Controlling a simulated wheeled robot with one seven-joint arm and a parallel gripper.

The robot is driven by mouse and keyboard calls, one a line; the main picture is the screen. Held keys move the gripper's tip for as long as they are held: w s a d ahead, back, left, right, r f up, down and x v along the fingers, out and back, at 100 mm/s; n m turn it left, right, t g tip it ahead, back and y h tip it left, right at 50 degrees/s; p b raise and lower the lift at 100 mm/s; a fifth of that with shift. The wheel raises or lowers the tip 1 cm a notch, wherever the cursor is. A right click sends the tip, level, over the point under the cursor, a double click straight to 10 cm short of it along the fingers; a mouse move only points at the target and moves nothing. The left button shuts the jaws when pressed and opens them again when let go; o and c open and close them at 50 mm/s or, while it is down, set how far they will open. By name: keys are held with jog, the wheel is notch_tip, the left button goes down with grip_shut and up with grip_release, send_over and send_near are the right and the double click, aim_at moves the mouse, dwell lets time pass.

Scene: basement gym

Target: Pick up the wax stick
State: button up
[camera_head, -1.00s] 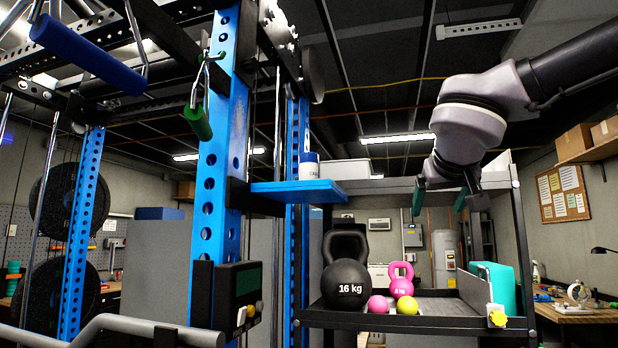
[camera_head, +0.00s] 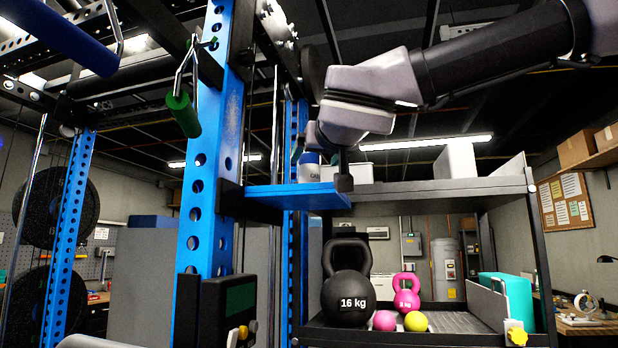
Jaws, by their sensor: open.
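A small white cylinder with a blue cap (camera_head: 309,168), possibly the wax stick, stands upright on the blue shelf plate (camera_head: 290,196) attached to the blue rack post. Part of a printed label shows on it, too small to read fully. My gripper (camera_head: 320,168) points down over the plate, with its teal-padded finger to the left and a dark fingertip to the right of the cylinder in the picture. The jaws are open. The gripper overlaps the cylinder from this view; I cannot tell whether they touch or how far apart they are in depth.
The blue rack post (camera_head: 208,160) stands close on the left. A grey shelf unit (camera_head: 440,187) on the right holds a white box on top. Below are a black 16 kg kettlebell (camera_head: 348,285), a pink kettlebell (camera_head: 406,293), small balls and a teal box (camera_head: 508,295).

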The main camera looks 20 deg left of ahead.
aim_at(307, 167)
jog(key=x, duration=0.7)
jog(key=shift+s+a, duration=0.1)
jog(key=shift+a, duration=0.25)
grip_shut()
